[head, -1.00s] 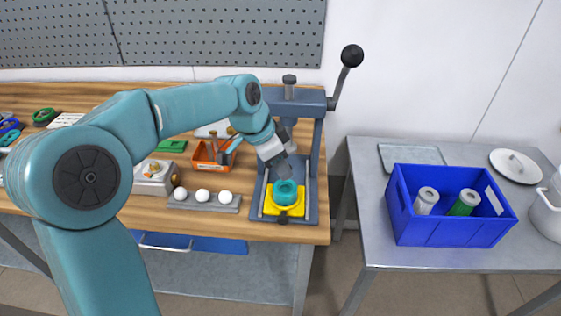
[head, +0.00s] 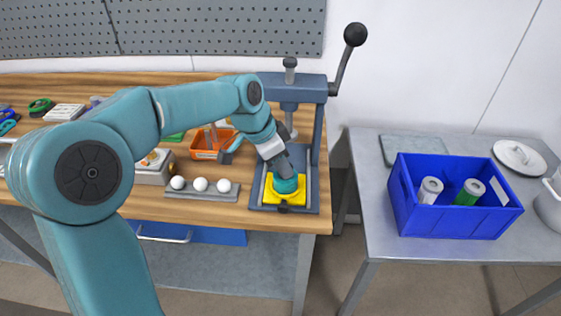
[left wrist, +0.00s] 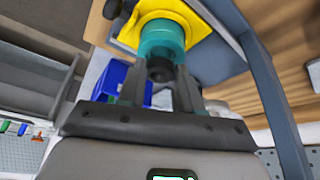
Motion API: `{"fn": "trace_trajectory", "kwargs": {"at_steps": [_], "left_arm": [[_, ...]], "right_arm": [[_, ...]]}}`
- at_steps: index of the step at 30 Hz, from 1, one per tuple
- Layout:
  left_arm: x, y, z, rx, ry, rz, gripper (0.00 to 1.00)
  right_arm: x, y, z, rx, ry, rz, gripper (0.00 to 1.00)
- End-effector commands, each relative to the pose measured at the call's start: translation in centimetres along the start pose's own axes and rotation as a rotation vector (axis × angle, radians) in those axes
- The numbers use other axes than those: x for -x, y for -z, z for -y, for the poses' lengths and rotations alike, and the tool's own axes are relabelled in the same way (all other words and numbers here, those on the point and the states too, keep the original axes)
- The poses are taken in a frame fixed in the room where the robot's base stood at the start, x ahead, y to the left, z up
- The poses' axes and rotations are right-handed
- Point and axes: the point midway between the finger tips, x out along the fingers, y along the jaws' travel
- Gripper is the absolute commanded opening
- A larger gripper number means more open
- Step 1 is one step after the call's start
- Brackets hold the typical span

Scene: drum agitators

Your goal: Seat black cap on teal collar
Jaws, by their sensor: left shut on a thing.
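The teal collar (head: 287,186) stands on a yellow plate (head: 270,197) in the grey press. It also shows in the left wrist view (left wrist: 160,40). My left gripper (head: 285,171) points down at the top of the collar, which it partly covers. In the left wrist view its fingers (left wrist: 158,84) are shut on the small dark round black cap (left wrist: 160,70). The cap is at the near end of the collar and looks lined up with it. I cannot tell whether it touches or sits in it. My right gripper is not in view.
The press frame (head: 313,150) with its ball-ended lever (head: 355,35) rises close around my left gripper. White balls sit on a grey strip (head: 232,198) to the left, beside an orange bin (head: 200,150). A blue crate (head: 430,222) stands on the right-hand table.

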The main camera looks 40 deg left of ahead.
Motion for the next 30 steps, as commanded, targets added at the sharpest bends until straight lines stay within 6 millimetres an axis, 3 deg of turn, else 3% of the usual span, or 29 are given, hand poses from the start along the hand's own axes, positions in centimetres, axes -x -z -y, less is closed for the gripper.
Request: {"fn": "trace_trajectory", "kwargs": {"at_steps": [30], "left_arm": [[-1.1,-0.5,-0.1,0.000,-0.001,0.001,0.06]], "right_arm": [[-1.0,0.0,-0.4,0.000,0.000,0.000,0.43]]}}
